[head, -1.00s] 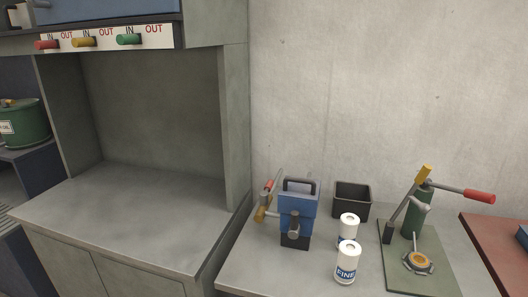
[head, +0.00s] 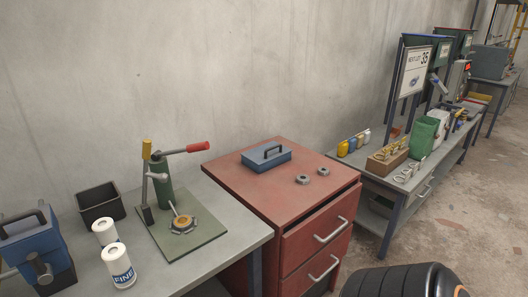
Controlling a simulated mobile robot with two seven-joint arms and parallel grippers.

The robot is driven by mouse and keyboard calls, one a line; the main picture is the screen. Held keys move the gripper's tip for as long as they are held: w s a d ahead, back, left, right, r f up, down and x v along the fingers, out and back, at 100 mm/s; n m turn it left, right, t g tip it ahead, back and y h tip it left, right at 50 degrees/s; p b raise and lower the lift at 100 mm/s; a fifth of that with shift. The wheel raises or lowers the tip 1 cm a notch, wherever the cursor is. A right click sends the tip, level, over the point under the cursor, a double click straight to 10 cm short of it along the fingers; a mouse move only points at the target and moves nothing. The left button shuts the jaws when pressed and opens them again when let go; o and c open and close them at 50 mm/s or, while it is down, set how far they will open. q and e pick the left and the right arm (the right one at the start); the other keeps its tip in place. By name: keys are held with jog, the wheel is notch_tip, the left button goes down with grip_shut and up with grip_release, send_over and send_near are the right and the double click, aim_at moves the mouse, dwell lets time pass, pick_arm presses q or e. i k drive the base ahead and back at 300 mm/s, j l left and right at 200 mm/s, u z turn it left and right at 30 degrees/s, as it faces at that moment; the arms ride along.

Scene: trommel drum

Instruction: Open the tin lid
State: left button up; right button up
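A blue tin-like box (head: 266,156) sits on top of the red drawer cabinet, right of the grey bench. Its lid, with a dark bar handle on top, appears shut. Its inside is hidden. Neither of my grippers shows in the head view.
Two hex nuts lie on the red cabinet (head: 290,224) beside the box. The grey bench (head: 207,262) holds a green lever press (head: 163,180), white FINE cans (head: 119,265), a black bin (head: 101,202) and a blue device (head: 34,243). A black ribbed object (head: 400,281) stands at bottom right.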

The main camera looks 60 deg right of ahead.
aim_at(262, 154)
jog(key=z, duration=1.85)
jog(key=i+l+u, duration=0.1)
jog(key=u, duration=0.7)
jog(key=l+u, duration=0.3)
jog(key=l, duration=0.15)
jog(key=l+u, duration=0.3)
jog(key=l, duration=0.15)
jog(key=k+l+u, duration=0.1)
jog(key=l+u, duration=0.2)
jog(key=l, duration=0.6)
jog(key=k+l, duration=0.1)
jog(key=l, duration=1.15)
jog(key=k+l+u, duration=0.1)
jog(key=l, duration=0.5)
jog(key=i, duration=0.15)
